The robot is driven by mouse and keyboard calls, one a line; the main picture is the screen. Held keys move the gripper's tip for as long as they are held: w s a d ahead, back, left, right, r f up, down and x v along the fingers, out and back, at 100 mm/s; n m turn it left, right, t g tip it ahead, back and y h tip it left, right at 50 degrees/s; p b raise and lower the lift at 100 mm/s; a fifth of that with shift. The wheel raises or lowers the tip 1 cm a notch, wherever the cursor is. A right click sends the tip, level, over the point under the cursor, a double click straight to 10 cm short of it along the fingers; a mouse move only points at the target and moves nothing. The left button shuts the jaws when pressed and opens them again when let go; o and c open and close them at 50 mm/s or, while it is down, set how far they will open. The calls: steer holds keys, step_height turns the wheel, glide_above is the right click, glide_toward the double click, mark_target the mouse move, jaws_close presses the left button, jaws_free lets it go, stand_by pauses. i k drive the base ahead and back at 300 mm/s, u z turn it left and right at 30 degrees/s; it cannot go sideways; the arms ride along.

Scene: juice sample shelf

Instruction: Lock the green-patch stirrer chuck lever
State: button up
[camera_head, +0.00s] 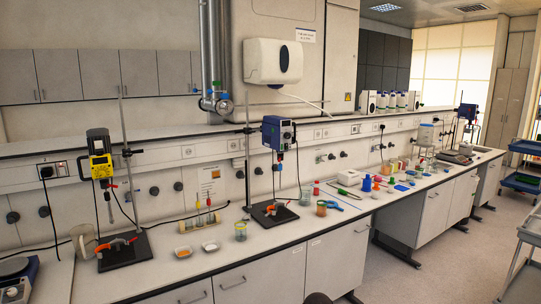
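Three overhead stirrers on stands show in the head view. A yellow and black stirrer (100,154) hangs at the left, with a small red part (110,186) beside its shaft. A blue stirrer (277,134) hangs mid-bench and has a small greenish spot on its front face. A small reddish part (279,167) shows below it, perhaps its chuck lever; its position is too small to tell. Another blue stirrer (468,112) stands far right, too small to show a patch. I cannot tell for certain which stirrer bears the green patch.
The long white bench (215,262) carries a test-tube rack (203,221), a greenish beaker (240,231), small dishes and many coloured items further right. Black stand bases (122,251) rest near the wall. Open floor (440,268) lies right of the bench, with carts at the right edge.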

mark_target(280, 157)
steer(key=u, duration=0.25)
steer(key=i, duration=0.95)
steer(key=z, duration=0.35)
